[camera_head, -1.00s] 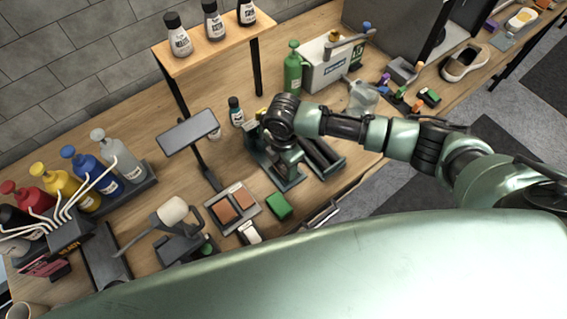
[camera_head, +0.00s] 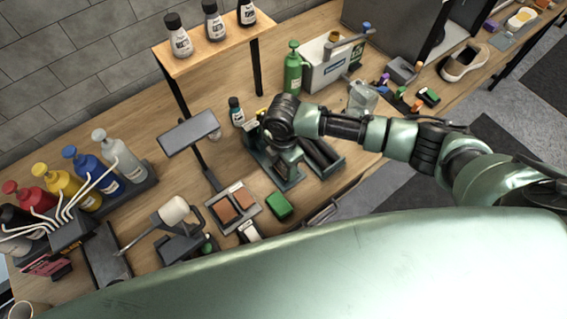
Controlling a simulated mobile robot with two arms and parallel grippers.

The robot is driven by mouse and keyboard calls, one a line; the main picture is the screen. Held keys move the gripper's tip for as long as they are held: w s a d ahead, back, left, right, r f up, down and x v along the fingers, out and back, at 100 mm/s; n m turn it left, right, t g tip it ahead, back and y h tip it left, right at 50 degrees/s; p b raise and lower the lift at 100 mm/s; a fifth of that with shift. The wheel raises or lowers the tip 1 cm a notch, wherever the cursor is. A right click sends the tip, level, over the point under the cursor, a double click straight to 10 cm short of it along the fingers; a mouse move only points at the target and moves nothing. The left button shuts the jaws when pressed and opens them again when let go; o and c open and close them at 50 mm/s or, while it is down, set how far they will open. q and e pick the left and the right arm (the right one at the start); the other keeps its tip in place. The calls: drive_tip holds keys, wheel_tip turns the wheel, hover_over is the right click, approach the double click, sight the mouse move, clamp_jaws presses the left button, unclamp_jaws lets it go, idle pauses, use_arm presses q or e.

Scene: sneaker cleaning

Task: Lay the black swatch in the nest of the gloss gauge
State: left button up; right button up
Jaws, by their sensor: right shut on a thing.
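My right gripper (camera_head: 288,172) points down over a grey-green bench device (camera_head: 262,160) with a dark trough (camera_head: 322,156) beside it. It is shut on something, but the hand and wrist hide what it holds. No black swatch can be made out for certain. A grey tray (camera_head: 236,225) holds two brown swatches (camera_head: 228,212) to the left of the gripper. I cannot tell for certain which device is the gloss gauge; the one under my gripper is partly covered by my arm. My left gripper is not in view.
A green block (camera_head: 279,206) lies right of the tray. A panel on a stand (camera_head: 188,138) rises behind it. Pump bottles (camera_head: 122,158) stand at the left, a shelf of bottles (camera_head: 208,42) at the back. A green bottle (camera_head: 292,72) and a sneaker (camera_head: 463,64) are farther right.

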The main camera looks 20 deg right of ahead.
use_arm(q)
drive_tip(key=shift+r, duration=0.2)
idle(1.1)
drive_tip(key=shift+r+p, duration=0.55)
drive_tip(key=shift+p, duration=0.2)
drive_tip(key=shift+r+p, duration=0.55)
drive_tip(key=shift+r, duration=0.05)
idle(2.3)
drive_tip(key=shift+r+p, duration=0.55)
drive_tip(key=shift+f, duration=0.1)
idle(2.1)
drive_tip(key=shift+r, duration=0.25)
